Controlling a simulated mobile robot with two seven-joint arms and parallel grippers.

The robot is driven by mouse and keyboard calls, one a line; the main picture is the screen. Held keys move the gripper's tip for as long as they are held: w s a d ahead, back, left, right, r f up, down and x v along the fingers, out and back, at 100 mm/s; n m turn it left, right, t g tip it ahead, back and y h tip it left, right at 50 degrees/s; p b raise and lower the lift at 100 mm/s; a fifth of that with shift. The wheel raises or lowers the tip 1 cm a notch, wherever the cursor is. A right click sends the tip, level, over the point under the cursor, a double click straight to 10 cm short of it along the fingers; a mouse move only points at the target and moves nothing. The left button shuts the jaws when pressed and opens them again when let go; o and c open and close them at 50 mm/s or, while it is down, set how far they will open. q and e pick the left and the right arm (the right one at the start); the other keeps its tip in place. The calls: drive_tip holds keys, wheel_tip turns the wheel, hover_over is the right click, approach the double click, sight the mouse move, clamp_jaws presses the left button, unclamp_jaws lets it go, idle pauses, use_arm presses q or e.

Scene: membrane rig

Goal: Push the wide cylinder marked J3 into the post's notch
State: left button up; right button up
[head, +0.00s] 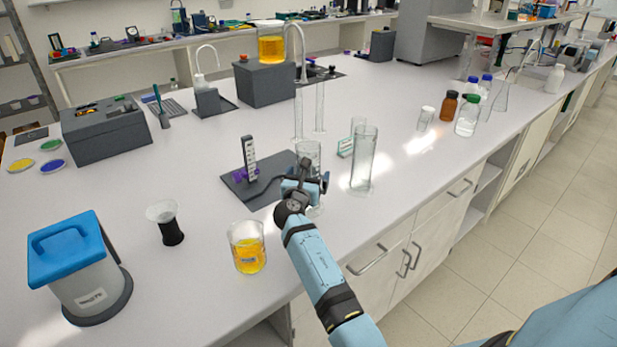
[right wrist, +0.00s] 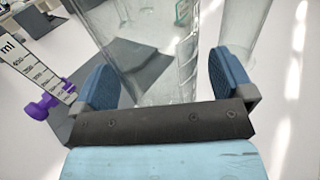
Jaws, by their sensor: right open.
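A clear, wide glass cylinder (head: 308,152) stands near the front edge of the bench; no J3 mark is legible on it. My right gripper (head: 306,180) is at its near side, open. In the right wrist view the glass (right wrist: 150,65) shows between the two blue finger pads of the right gripper (right wrist: 168,85), with no clear grip on it. A post with a black-and-white ml scale (head: 249,152) stands on a dark base plate (head: 240,187) left of the glass. A purple part (right wrist: 50,106) sits on the post; its notch is not clear. My left gripper is not in view.
Two thin glass tubes (head: 320,107) stand farther back. A beaker of yellow liquid (head: 247,248) stands front left, near the bench edge.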

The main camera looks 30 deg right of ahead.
drive_tip(key=shift+c, duration=0.2)
drive_tip(key=c, duration=1.1)
drive_tip(key=shift+w+a+b, duration=0.15)
drive_tip(key=shift+w+b, duration=0.35)
drive_tip(key=shift+w, duration=1)
drive_tip(key=shift+w+a+b, duration=0.1)
drive_tip(key=shift+w+b, duration=0.35)
drive_tip(key=shift+w, duration=1)
drive_tip(key=shift+c, duration=0.2)
drive_tip(key=w+b, duration=0.3)
drive_tip(key=w, duration=0.3)
drive_tip(key=shift+a, duration=0.25)
drive_tip(key=shift+w, duration=0.1)
